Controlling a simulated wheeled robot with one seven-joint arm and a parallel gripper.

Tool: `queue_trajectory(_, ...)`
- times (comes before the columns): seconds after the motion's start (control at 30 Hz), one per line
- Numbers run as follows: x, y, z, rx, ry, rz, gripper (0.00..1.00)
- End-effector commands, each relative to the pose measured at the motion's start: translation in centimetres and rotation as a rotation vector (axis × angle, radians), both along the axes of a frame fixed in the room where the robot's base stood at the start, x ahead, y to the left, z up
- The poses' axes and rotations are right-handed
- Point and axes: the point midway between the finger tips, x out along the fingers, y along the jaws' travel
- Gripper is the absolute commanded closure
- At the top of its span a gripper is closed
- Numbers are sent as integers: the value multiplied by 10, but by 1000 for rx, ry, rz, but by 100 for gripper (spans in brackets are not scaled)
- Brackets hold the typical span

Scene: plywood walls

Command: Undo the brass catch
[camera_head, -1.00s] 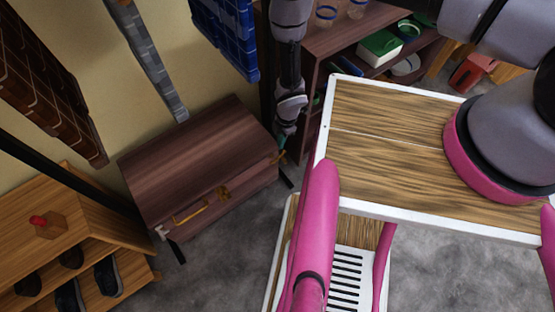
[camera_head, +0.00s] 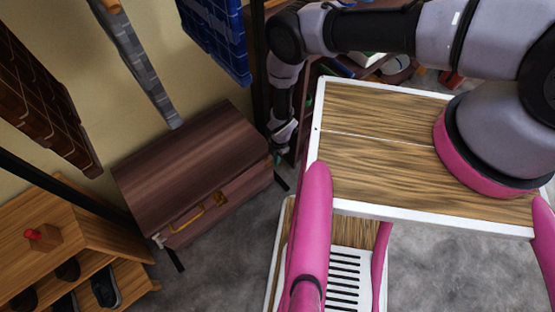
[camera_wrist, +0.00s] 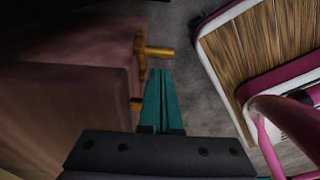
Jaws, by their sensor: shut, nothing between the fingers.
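A dark reddish-brown chest (camera_head: 190,150) stands low against the wall in the head view. A brass plate (camera_head: 219,198) and a long brass handle (camera_head: 186,222) are on its front. In the wrist view a brass catch (camera_wrist: 141,58), with a peg sticking out to the right, is on the chest's edge (camera_wrist: 75,95). A smaller brass piece (camera_wrist: 136,104) shows below it. My gripper (camera_wrist: 161,72) has teal fingers, shut together and empty, just below the peg. Whether they touch it is unclear. In the head view my gripper (camera_head: 277,158) is at the chest's right end.
My wood-topped base is close to the right of the chest. A wooden shelf unit (camera_head: 75,250) with shoes stands at the left. A dark shelf (camera_head: 355,68) is behind my arm. Grey floor (camera_head: 225,265) is open in front.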

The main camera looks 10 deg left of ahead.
Motion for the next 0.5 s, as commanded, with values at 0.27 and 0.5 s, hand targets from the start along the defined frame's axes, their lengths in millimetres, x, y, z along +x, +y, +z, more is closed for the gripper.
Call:
queue_trajectory(0.27,5,-5,-9,0,0,1,100)
queue_trajectory(0.5,6,-5,-9,0,0,0,100)
